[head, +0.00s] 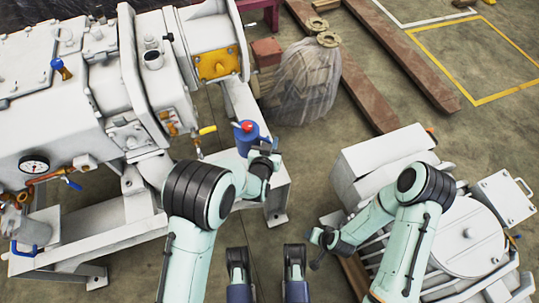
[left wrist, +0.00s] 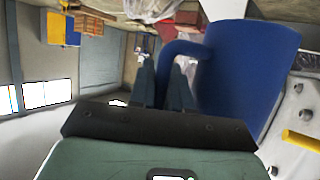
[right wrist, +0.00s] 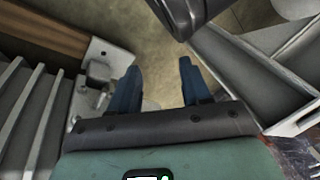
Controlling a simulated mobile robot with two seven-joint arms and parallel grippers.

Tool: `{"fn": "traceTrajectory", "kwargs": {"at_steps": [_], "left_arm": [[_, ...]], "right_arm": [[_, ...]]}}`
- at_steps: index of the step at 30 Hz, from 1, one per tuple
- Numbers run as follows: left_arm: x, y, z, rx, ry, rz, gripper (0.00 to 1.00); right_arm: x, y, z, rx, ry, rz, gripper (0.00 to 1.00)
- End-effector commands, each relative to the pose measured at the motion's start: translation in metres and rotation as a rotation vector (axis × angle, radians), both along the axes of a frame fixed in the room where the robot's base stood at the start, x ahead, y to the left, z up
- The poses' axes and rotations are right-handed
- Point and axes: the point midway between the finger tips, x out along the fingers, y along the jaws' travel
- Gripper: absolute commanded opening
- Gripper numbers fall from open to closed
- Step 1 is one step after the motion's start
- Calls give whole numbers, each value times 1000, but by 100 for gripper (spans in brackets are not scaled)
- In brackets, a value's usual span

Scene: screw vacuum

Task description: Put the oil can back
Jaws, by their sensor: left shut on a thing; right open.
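The oil can (head: 247,136) is blue with a red top. It is in front of the white machine, over the grey frame, near the middle of the head view. My left gripper (head: 268,150) is at its right side, shut on its handle. In the left wrist view the can's blue body (left wrist: 246,75) fills the upper right, and its handle reaches between the fingers (left wrist: 165,85). I cannot tell if the can touches the frame below it. My right gripper (head: 318,248) is open and empty, low beside the motor unit; its fingers stand apart in the right wrist view (right wrist: 157,85).
The large white pump machine (head: 90,90) fills the left, with a gauge (head: 34,165) and a yellow-handled valve (head: 207,130). A white motor unit (head: 465,235) stands at the right. A plastic-wrapped bundle (head: 305,85) and brown beams (head: 400,55) lie behind. Floor between them is clear.

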Motion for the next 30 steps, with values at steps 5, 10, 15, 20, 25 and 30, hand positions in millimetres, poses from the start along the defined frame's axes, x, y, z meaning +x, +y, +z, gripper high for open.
{"fn": "traceTrajectory", "kwargs": {"at_steps": [5,10,15,20,25,30], "left_arm": [[1,0,-28,0,-4,0,0],[1,0,-37,0,-4,0,0],[1,0,-63,1,-2,-1,0],[1,0,-75,-1,-6,0,0],[1,0,-73,-2,-6,0,0],[1,0,-76,-1,-5,0,0]], "right_arm": [[2,-6,-13,-10,1,-10,48],[-6,-6,-18,-8,25,-9,48],[-20,-8,-32,-7,74,-13,48],[-30,-9,-39,-3,107,-13,48],[-29,-9,-38,-4,105,-14,48],[-32,-10,-41,-3,114,-14,48]]}}
